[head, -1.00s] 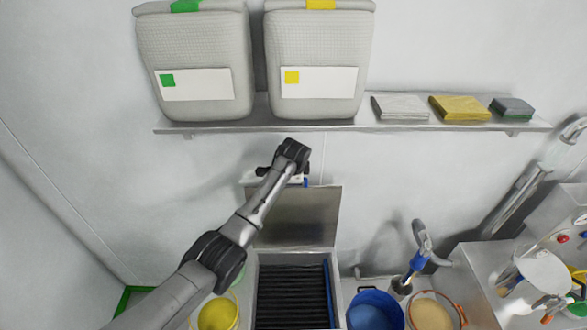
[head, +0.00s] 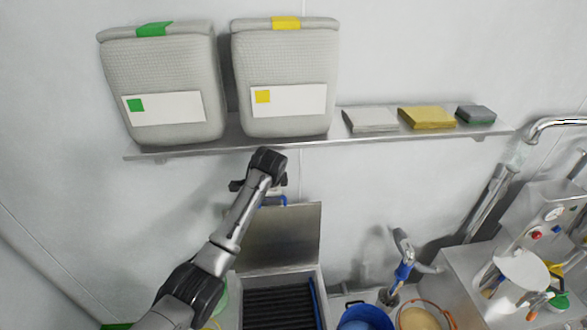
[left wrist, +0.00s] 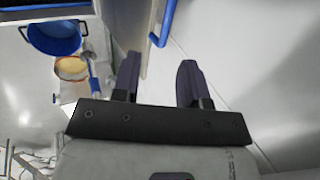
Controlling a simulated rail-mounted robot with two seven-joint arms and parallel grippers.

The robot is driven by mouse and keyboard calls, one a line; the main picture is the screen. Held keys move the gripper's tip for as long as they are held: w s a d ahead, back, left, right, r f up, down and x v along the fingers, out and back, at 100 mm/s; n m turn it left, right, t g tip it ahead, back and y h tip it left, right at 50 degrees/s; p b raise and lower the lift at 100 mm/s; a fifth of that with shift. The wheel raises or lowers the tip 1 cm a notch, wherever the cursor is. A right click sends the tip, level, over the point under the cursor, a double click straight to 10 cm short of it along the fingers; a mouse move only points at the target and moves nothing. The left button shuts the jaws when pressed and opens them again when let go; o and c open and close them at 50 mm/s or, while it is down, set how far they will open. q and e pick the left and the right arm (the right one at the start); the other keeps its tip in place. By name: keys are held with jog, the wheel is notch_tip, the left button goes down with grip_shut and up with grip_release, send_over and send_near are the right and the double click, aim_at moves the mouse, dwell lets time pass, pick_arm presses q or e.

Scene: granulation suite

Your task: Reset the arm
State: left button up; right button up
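My left arm comes in from the lower left in the head view. Its gripper (head: 264,188) is in front of the wall, just below the shelf and by the top edge of a raised metal lid (head: 285,240). In the left wrist view the two dark fingers of my left gripper (left wrist: 158,80) stand apart with nothing held between them. A blue bar (left wrist: 163,22) on the lid shows beyond the fingers, apart from them. My right gripper is not in view.
A shelf (head: 330,140) above carries two large grey containers (head: 165,85) (head: 285,80) and several folded cloths or pads. Below are a box with black slats (head: 280,305), a blue bucket (head: 366,318), a bucket of tan material (head: 418,318) and a blue-grey tool (head: 403,262). Machinery fills the right.

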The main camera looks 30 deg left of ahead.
pick_arm(q)
jog(key=s+d+f+n, duration=0.1)
jog(key=s+d+f, duration=0.2)
jog(key=s+f, duration=0.35)
jog(key=s+d+f+n+h, duration=0.1)
jog(key=s+d+f, duration=0.2)
jog(key=s+f, duration=0.35)
jog(key=s+d+f+n, duration=0.1)
jog(key=s+d+f, duration=0.2)
jog(key=s+f, duration=0.35)
jog(key=s+d+r+n+h, duration=0.1)
jog(key=s+d+n, duration=0.2)
jog(key=s, duration=1.1)
jog(key=s+d+r+n+h, duration=0.1)
jog(key=s+d+n, duration=0.1)
jog(key=s, duration=1.3)
jog(key=shift+s+d+n+g, duration=0.2)
jog(key=shift+d+n+g, duration=0.15)
jog(key=shift+n, duration=0.25)
